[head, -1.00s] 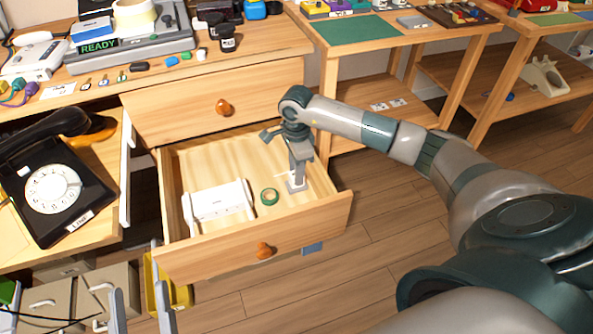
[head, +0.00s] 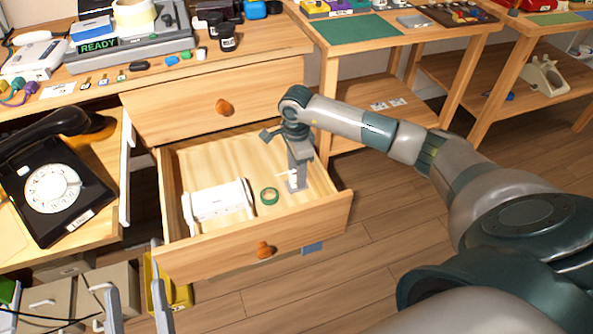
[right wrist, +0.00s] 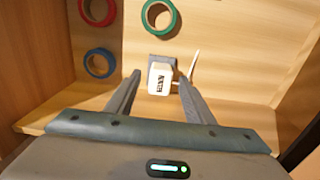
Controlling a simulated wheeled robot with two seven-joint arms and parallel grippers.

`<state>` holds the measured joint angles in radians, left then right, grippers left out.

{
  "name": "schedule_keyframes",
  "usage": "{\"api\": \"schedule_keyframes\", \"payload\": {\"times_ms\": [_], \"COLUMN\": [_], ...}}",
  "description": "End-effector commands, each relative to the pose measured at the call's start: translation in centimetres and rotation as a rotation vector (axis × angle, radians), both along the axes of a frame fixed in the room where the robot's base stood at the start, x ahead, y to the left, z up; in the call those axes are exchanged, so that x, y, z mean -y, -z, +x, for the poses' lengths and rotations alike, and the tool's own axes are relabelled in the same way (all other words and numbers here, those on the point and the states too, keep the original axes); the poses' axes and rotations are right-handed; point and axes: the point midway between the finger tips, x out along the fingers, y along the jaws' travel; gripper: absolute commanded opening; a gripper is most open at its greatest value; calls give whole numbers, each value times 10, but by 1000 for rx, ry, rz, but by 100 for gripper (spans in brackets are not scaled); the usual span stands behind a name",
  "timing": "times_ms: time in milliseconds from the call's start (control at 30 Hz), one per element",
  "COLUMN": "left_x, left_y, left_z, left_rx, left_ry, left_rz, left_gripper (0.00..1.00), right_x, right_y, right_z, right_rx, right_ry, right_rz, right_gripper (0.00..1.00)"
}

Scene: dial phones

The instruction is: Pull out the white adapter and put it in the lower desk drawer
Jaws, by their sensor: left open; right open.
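The white adapter (right wrist: 162,79), a small block with a dark-lettered label, is in the open lower desk drawer (head: 215,252). A thin white piece sticks up beside it. My right gripper (right wrist: 159,80) reaches down into the drawer with its fingers apart, one on each side of the adapter. In the head view the right gripper (head: 296,184) hides most of the adapter. I cannot tell whether the fingers touch it. My left gripper (head: 138,308) is open and empty at the lower left, in front of the desk.
The wrist view shows red (right wrist: 98,10) and blue (right wrist: 99,63) rolls. The upper drawer (head: 215,103) is above. A black dial phone (head: 52,185) stands left.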

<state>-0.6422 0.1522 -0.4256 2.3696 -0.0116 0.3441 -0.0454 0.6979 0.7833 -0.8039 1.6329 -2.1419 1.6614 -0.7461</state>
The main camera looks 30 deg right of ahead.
Motion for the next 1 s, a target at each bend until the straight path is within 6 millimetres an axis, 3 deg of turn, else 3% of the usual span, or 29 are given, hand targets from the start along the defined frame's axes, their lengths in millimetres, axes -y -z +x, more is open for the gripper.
{"api": "schedule_keyframes", "payload": {"times_ms": [267,300,567,1000], "left_x": [-10,-9,2,2], "left_y": [-37,-39,-16,27], "left_z": [-5,-6,-7,20], "left_rx": [155,151,19,-222], "left_ry": [-19,-18,4,8], "left_rz": [-47,-47,-11,81], "left_gripper": [47,47,47,47], "right_x": [0,0,1,0], "right_y": [0,-8,-64,-149], "right_z": [0,1,1,1], "right_rx": [0,4,4,3], "right_ry": [0,0,-1,0], "right_rz": [0,0,-1,-1], "right_gripper": [48,48,48,48]}}
